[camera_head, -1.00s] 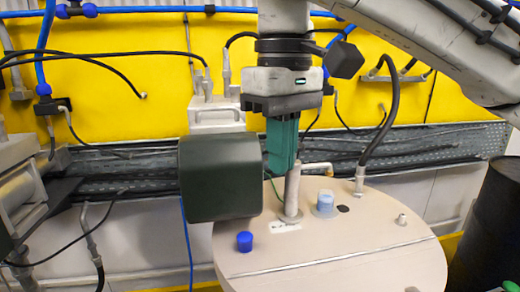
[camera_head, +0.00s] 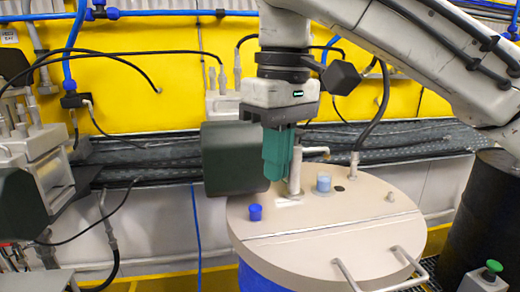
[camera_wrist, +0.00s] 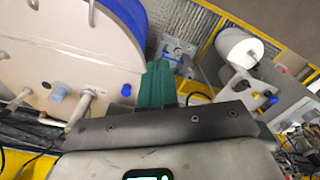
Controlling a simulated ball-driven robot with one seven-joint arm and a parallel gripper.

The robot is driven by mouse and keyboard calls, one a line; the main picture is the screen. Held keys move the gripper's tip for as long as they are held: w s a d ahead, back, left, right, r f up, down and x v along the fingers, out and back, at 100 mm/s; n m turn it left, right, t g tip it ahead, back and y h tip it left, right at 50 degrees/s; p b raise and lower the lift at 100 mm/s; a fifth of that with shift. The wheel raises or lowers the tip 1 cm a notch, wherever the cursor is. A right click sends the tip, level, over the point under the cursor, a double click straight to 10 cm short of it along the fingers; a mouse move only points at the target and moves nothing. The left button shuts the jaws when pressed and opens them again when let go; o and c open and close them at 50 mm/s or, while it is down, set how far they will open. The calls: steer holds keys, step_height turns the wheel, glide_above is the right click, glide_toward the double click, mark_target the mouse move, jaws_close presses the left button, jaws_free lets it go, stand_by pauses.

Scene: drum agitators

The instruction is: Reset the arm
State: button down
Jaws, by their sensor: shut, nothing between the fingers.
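My gripper (camera_head: 278,155) has green fingers that point down and are shut, with nothing between them. In the head view it hangs in front of the drum's pale lid (camera_head: 330,230), just left of the upright metal post (camera_head: 296,170). I cannot tell whether the fingers touch the post. In the wrist view the green fingers of my gripper (camera_wrist: 157,85) stand together beside the lid (camera_wrist: 60,35).
The lid carries a dark blue cap (camera_head: 255,212), a light blue cap (camera_head: 324,183) and a front handle (camera_head: 380,270). A dark box (camera_head: 232,160) is left of my gripper. A black drum (camera_head: 490,215) stands at the right. A green button (camera_head: 493,266) is at the lower right.

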steer(key=w+a+f+t+y+b, duration=0.1)
steer(key=a+f+y, duration=0.15)
steer(key=f, duration=0.65)
steer(key=w+a+f+y+b, duration=0.15)
steer(key=f+y, duration=0.25)
steer(key=f, duration=0.4)
steer(key=s+d+f+m+t, duration=0.1)
steer(key=s+d+f+m, duration=0.15)
steer(key=f, duration=0.65)
steer(key=s+d+f+m+t, duration=0.15)
steer(key=d+f, duration=0.25)
steer(key=f, duration=0.5)
steer(key=s+d+f+m+h+b, duration=0.1)
steer(key=s+d+f+m, duration=0.1)
steer(key=s+d+f, duration=0.5)
steer(key=s+d+f+m+h+b, duration=0.15)
steer(key=s+d+f, duration=0.35)
steer(key=f, duration=0.5)
steer(key=s+d+f+m+g+h, duration=0.1)
steer(key=s+d+f+h, duration=0.1)
steer(key=s+d, duration=0.3)
steer(key=s+d+f+m+g+h, duration=0.1)
steer(key=s+d, duration=0.4)
steer(key=s, duration=0.6)
step_height(320, 180, down, 3)
steer(key=shift+s+d+r+h, duration=0.1)
steer(key=shift+s+d+h, duration=0.25)
steer(key=shift+h, duration=0.45)
